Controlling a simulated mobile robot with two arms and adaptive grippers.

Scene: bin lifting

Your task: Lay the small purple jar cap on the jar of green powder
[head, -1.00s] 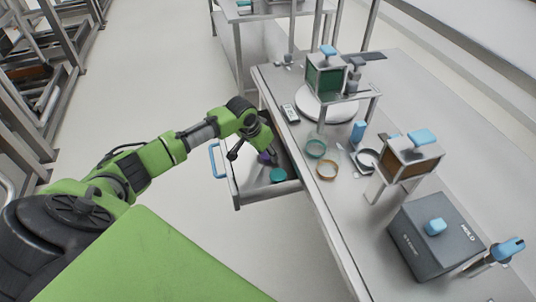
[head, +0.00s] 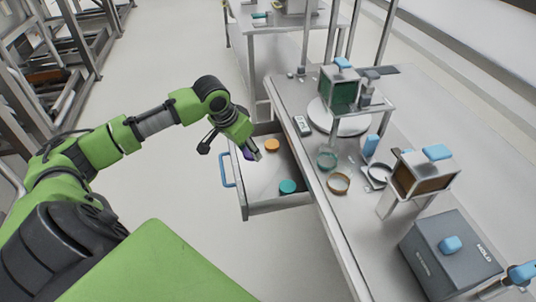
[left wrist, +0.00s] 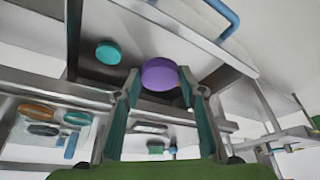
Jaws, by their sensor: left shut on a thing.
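My left gripper (left wrist: 160,85) is shut on the purple jar cap (left wrist: 159,74), which sits between its fingertips in the left wrist view. In the head view the gripper (head: 254,154) is over the open drawer, and the purple cap (head: 248,154) shows only partly beside it. A clear round jar with a green-teal rim (head: 326,160) stands open on the bench, right of the drawer and apart from the gripper. Its contents are too small to make out, so I cannot confirm green powder. My right gripper is not in view.
The drawer (head: 268,208) holds an orange cap (head: 272,145) and a teal cap (head: 288,186). An orange-rimmed jar (head: 338,184) stands near the bench edge. A green-filled box (head: 338,91) on a stand, a brown-filled box (head: 420,175) and a grey box (head: 450,255) occupy the bench.

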